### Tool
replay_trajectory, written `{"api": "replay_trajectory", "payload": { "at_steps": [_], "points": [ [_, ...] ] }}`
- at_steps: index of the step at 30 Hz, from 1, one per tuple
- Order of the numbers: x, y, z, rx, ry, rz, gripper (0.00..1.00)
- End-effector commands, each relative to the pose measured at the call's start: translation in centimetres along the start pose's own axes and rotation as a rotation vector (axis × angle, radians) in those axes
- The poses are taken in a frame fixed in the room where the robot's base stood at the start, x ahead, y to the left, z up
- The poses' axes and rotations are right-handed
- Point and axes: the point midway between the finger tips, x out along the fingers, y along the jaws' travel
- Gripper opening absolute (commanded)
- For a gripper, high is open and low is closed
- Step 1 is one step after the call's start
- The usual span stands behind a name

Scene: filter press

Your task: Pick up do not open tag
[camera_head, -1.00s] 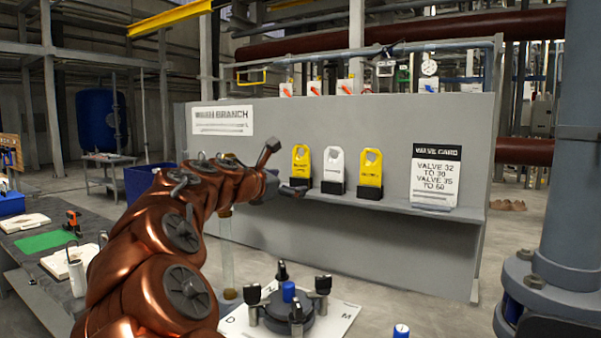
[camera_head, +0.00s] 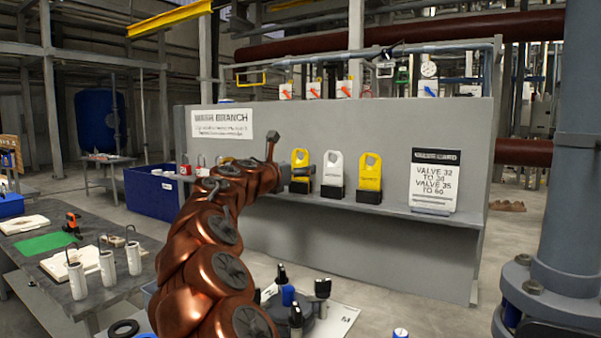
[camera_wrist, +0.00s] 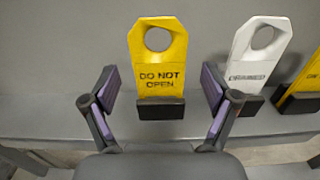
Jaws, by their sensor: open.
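The do not open tag (camera_wrist: 160,62) is yellow, with a round hole at its top and black lettering. It stands upright in a dark holder (camera_wrist: 160,107) on the grey shelf. In the head view the tag (camera_head: 300,159) is the leftmost of three tags, its lower part partly hidden by my gripper. My gripper (camera_wrist: 157,92) is open, one finger to the left of the tag and one to the right. Nothing is between the fingers that they grip. In the head view my gripper (camera_head: 297,172) is level with the tag's lower half.
A white tag (camera_wrist: 259,50) reading DRAINED stands just to the right, close to the right finger. Another yellow tag (camera_head: 370,171) is further right, then a valve card (camera_head: 435,181). The grey panel (camera_wrist: 60,50) rises behind the shelf (camera_head: 398,208). Padlocks (camera_head: 185,168) sit at the shelf's left.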

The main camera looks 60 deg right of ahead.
Motion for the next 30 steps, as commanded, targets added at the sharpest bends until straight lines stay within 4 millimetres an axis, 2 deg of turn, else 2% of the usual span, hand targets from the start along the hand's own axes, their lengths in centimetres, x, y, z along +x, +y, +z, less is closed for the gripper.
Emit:
{"api": "replay_trajectory", "payload": {
  "at_steps": [6,16,30],
  "points": [
    [2.1,0.0,0.1,0.001,0.000,0.002,0.86],
    [2.5,0.1,0.1,0.001,-0.001,0.003,0.86],
    [2.5,0.1,0.1,0.001,0.000,0.003,0.39]
  ]
}}
